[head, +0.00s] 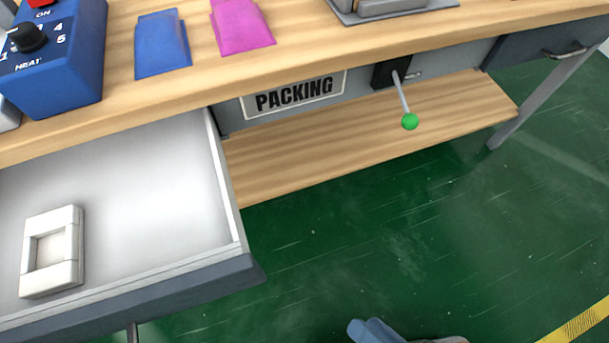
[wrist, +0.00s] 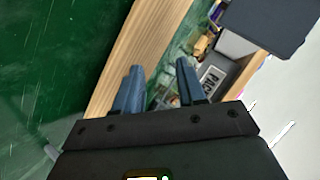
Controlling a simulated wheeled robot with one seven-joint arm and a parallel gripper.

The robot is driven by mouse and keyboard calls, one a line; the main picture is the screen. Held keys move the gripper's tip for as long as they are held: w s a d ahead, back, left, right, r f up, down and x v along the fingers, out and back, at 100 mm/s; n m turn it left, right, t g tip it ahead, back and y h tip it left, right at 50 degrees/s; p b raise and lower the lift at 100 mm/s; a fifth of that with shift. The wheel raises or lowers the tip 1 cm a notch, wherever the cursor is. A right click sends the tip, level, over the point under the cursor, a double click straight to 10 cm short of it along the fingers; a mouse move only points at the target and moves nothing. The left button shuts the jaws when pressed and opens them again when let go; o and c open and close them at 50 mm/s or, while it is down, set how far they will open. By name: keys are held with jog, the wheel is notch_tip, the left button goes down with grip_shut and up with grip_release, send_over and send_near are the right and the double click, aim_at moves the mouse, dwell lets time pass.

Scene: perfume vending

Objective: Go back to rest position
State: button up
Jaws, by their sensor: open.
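My gripper (wrist: 158,85) is open in the wrist view, its two blue-grey fingers apart with nothing between them. In the head view a blue-grey part of it shows at the bottom edge, over the green floor, below and clear of the workbench (head: 330,50). The rest of my arm is out of the head view.
An open drawer (head: 130,200) with a white square frame (head: 52,250) juts out at the left. A lever with a green knob (head: 410,121) sticks out near the PACKING sign (head: 295,95). A lower wooden shelf (head: 370,130) runs beneath. The green floor (head: 400,220) at the right is clear.

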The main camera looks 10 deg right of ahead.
jog(key=s+d+r+n+t+h, duration=0.2)
jog(key=d+r+h, duration=0.2)
jog(key=d+r, duration=0.2)
jog(key=s+d+r+n+t+h, duration=0.1)
jog(key=d+r+n+t+h, duration=0.15)
jog(key=d+r, duration=0.3)
notch_tip(320, 180, up, 16)
jog(key=p, duration=1.5)
jog(key=shift+a+f, duration=0.15)
jog(key=shift+a, duration=0.1)
